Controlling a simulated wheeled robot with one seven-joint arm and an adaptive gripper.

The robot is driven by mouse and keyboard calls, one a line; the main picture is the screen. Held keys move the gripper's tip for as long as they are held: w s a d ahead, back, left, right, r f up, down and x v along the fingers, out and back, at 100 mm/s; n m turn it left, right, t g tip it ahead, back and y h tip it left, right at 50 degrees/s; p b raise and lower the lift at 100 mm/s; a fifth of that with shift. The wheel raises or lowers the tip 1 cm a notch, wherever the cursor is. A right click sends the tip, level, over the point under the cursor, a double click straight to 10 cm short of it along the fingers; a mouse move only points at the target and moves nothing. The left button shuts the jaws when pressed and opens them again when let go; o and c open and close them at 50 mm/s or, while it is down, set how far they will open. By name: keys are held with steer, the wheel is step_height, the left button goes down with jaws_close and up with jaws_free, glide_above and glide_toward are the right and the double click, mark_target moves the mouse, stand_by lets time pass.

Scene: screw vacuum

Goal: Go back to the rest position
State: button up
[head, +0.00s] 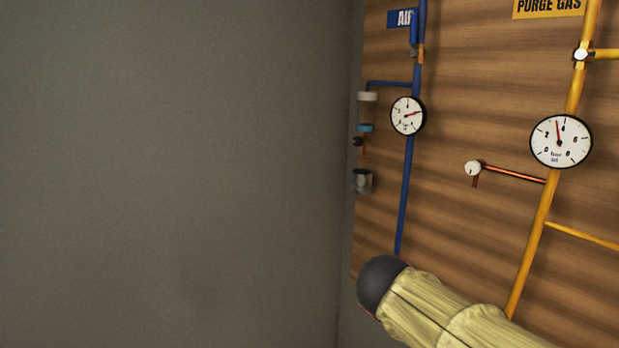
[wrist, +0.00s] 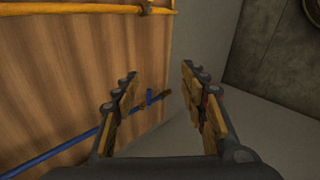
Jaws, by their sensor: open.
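My gripper (wrist: 160,95) shows in the wrist view with its two fingers well apart and nothing between them. Beyond the fingers are the edge of the wood panel (wrist: 70,75) and a grey wall (wrist: 205,40). In the head view my arm, in a pale yellow cover with a dark rounded joint, reaches in from the lower right. The gripper itself does not show in the head view.
The wood panel carries a blue air pipe (head: 407,190) with a gauge (head: 407,116), and a yellow purge gas pipe (head: 540,215) with a gauge (head: 561,141). A small white-knobbed valve (head: 473,168) sticks out between them. The grey wall (head: 170,170) at left is bare.

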steer(key=s+a+f+m+y+b, duration=0.2)
steer(key=s+f, duration=0.4)
steer(key=s, duration=0.3)
steer(key=s+a+f+m+y+b, duration=0.3)
steer(key=s+f+m, duration=0.3)
steer(key=s, duration=0.3)
steer(key=shift+a+f+m+y+b, duration=0.15)
steer(key=shift+f+m+y+b, duration=0.2)
steer(key=shift+y, duration=0.45)
